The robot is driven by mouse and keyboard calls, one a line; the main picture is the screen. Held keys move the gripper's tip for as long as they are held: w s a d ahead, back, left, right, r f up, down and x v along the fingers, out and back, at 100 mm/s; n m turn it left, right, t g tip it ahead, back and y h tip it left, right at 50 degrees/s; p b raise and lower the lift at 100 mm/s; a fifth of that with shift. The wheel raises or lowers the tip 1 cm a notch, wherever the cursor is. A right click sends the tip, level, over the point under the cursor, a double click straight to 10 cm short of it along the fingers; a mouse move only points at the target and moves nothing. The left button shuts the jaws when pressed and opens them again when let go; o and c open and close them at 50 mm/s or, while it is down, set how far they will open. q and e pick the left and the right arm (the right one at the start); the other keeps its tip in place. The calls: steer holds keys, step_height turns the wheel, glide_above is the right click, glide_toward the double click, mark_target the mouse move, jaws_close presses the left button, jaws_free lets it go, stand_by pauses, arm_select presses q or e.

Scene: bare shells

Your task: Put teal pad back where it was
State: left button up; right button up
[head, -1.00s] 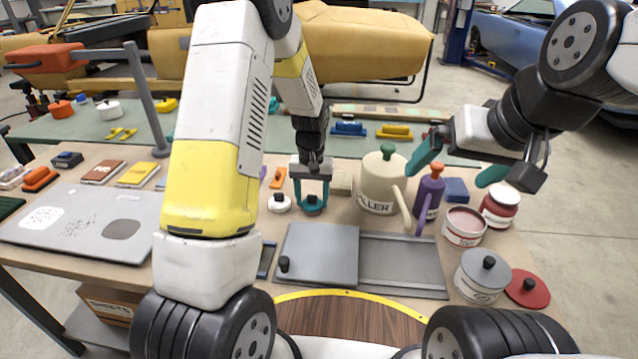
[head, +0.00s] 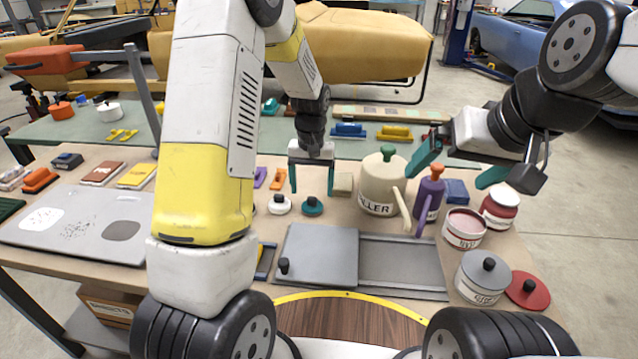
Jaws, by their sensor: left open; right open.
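The teal pad (head: 312,207), a small round piece with a black knob on top, sits on the wooden workbench beside a similar white pad (head: 279,206). My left gripper (head: 311,188) is open above and just behind the teal pad in the picture, its two teal fingers spread apart with nothing between them. My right gripper (head: 455,172) is open and empty, held over the right part of the bench near the cream and purple vessels.
A cream watering can (head: 376,190) and a purple bottle (head: 429,192) stand to the right. A grey sliding panel (head: 325,256) lies in front. A cream block (head: 343,184) and orange piece (head: 278,179) flank the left gripper.

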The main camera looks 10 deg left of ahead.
mark_target(312, 198)
arm_select(q)
steer(key=s+a+r+t+h, duration=0.1)
steer(key=s+r+t, duration=0.1)
steer(key=s+r, duration=0.6)
steer(key=s+a+r+t+h, duration=0.1)
steer(key=s+r, duration=0.2)
steer(key=r, duration=0.9)
steer(key=s+r+t, duration=0.3)
steer(key=s, duration=1)
steer(key=shift+a+m, duration=0.3)
steer(key=shift+a, duration=0.05)
